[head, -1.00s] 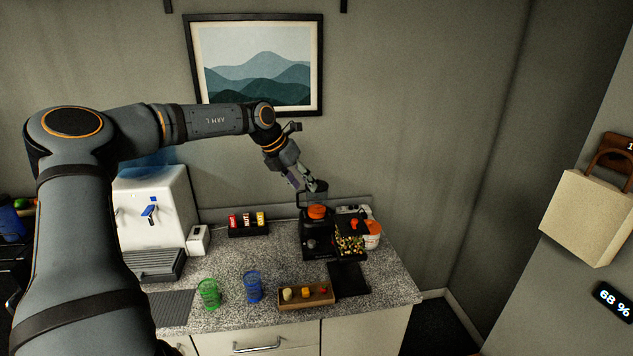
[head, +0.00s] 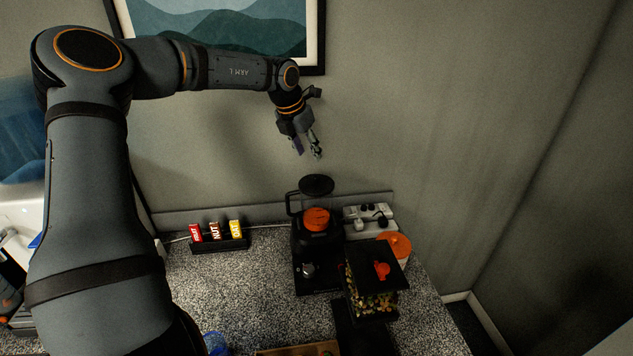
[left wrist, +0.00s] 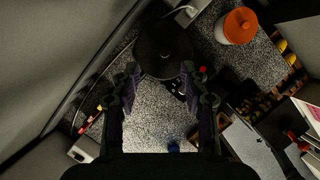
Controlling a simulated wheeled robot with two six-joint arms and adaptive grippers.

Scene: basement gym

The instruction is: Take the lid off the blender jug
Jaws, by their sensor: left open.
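The blender (head: 305,270) stands at the back of the speckled counter, with a black base and a see-through jug with orange contents (head: 316,218). Its round black lid (head: 316,185) sits at the jug's top. In the left wrist view the lid (left wrist: 163,45) is a dark disc just beyond the fingertips, hiding most of the jug. My left gripper (head: 309,153) is open and empty, pointing down above the lid with a visible gap. Its two fingers also show in the left wrist view (left wrist: 159,75). My right gripper is not in view.
A snack bar rack (head: 220,243) stands left of the blender. Right of it are a power strip (head: 368,216), an orange-lidded tub (head: 396,246) and a black-lidded container of mixed pieces (head: 372,300). The wall (head: 400,120) is close behind. The counter left of the blender is mostly clear.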

